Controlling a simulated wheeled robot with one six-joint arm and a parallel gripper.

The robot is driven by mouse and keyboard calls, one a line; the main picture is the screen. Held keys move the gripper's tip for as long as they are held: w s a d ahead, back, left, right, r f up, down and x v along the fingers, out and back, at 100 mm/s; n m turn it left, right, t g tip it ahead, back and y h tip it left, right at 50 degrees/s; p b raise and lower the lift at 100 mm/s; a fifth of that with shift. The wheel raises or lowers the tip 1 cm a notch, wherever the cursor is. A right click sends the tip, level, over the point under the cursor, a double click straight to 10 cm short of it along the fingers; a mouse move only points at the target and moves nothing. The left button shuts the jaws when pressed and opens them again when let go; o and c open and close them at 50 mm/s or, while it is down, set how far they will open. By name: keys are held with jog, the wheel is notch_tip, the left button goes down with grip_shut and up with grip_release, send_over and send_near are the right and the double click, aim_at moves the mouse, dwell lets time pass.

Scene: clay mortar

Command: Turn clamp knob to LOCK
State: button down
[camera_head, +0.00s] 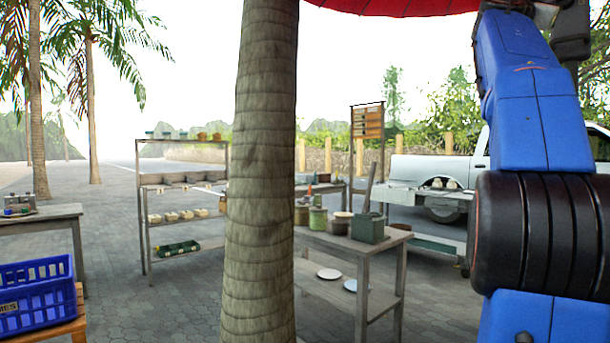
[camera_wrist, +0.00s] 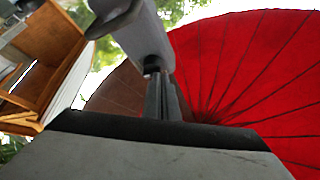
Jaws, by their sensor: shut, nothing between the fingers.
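No clamp knob can be made out in either view. My gripper (camera_wrist: 160,75) shows in the wrist view, with its fingers together and nothing between them. It points up towards the underside of a red parasol (camera_wrist: 250,80), with no task object near the fingertips. The parasol's edge also shows at the top of the head view (camera_head: 400,6). In the head view my blue arm fills the right side, and my gripper is out of the picture there.
A palm trunk (camera_head: 262,200) stands close in front, hiding part of a shelf rack (camera_head: 146,225) and a wooden table (camera_head: 335,243) with pots. A white pickup (camera_head: 440,170) stands behind.

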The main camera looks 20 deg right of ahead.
jog(key=shift+w+d, duration=0.25)
jog(key=shift+d, duration=0.55)
jog(key=shift+w+d, duration=0.3)
jog(key=shift+d, duration=0.5)
jog(key=shift+w+d, duration=0.25)
jog(key=shift+d, duration=0.55)
jog(key=shift+s, duration=0.1)
jog(key=shift+s+d+f, duration=0.2)
jog(key=shift+s+f, duration=0.2)
jog(key=shift+s, duration=0.1)
jog(key=shift+s+d+f, duration=0.2)
jog(key=shift+s, duration=0.45)
jog(key=shift+f, duration=0.1)
jog(key=shift+w+f, duration=0.1)
jog(key=shift+f, duration=0.2)
jog(key=s+a, duration=0.2)
jog(key=a, duration=0.3)
jog(key=shift+a, duration=0.35)
